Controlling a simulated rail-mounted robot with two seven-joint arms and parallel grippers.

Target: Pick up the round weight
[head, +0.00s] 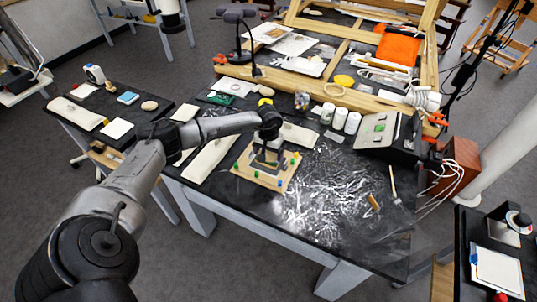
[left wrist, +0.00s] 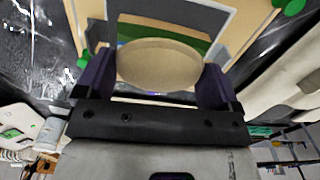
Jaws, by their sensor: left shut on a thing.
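The round weight (left wrist: 158,62) is a tan, flat-faced disc in the left wrist view. It sits between the two dark purple fingers of my left gripper (left wrist: 154,82), which is shut on it. In the head view my left gripper (head: 266,160) points down over a light wooden board (head: 278,186) with green, yellow and blue pieces around its edge. The weight is hidden by the gripper there. I cannot tell whether the weight touches the board. My right gripper is not in view.
The board lies on a black table (head: 330,240) with pale scuffs. White jars (head: 340,119), a tilted panel box (head: 378,130) and a wooden frame (head: 300,92) stand behind. A brush (head: 373,202) lies to the right. A smaller side table (head: 75,125) is at left.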

